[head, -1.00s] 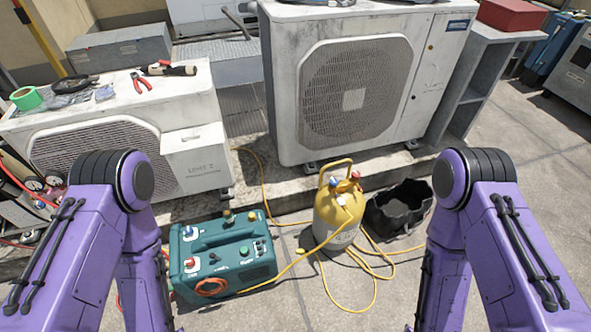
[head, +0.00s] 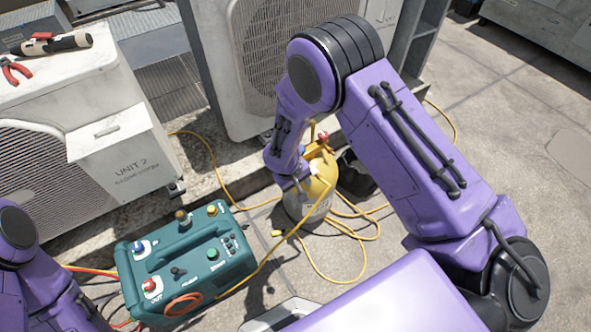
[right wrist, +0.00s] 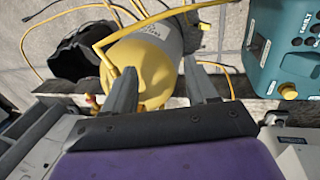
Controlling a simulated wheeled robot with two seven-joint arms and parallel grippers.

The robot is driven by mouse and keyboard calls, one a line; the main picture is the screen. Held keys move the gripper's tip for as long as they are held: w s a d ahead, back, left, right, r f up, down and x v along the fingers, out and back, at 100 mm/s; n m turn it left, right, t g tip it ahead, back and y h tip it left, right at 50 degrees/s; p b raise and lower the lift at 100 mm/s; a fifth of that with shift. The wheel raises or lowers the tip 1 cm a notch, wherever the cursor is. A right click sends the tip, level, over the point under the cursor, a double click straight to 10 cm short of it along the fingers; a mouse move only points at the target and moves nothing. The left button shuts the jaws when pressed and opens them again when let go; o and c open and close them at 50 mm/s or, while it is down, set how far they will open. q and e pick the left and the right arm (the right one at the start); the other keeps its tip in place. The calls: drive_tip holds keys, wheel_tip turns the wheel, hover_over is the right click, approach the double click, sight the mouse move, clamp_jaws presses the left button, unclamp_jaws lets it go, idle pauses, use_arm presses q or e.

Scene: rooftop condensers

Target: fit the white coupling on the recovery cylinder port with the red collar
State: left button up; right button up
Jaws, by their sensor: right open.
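The yellow recovery cylinder (head: 317,204) stands on the paving, partly behind my right arm. A red part (head: 323,136) shows at its top, but I cannot make out a collar clearly. My right gripper (head: 297,187) is at the cylinder's near left side. In the right wrist view my right gripper (right wrist: 161,68) is open and empty, with the yellow cylinder (right wrist: 145,68) beyond its fingers. I cannot tell whether they touch it. I cannot pick out the white coupling. The left arm enters at lower left, its gripper out of view.
A teal recovery machine (head: 190,262) stands left of the cylinder. Yellow hoses (head: 322,268) loop over the paving around it. A black bag (head: 356,178) lies behind the cylinder. Condensers (head: 245,75) line the back. The paving at right is clear.

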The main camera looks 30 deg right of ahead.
sight(314, 172)
drive_tip(key=w+d+r+n+h+b, duration=0.1)
drive_tip(key=w+d+r+h, duration=0.2)
drive_tip(key=w+r, duration=0.25)
drive_tip(key=shift+t, duration=0.4)
drive_tip(key=x, duration=0.3)
drive_tip(key=b+x, duration=0.1)
drive_tip(key=x, duration=0.3)
drive_tip(key=b+x, duration=0.1)
drive_tip(key=x, duration=0.2)
drive_tip(key=shift+w+f, duration=0.3)
drive_tip(key=shift+f, duration=0.1)
use_arm(q)
wheel_tip(314, 172, down, 5)
drive_tip(key=shift+r, duration=0.2)
use_arm(e)
drive_tip(key=shift+c, duration=0.3)
clamp_jaws()
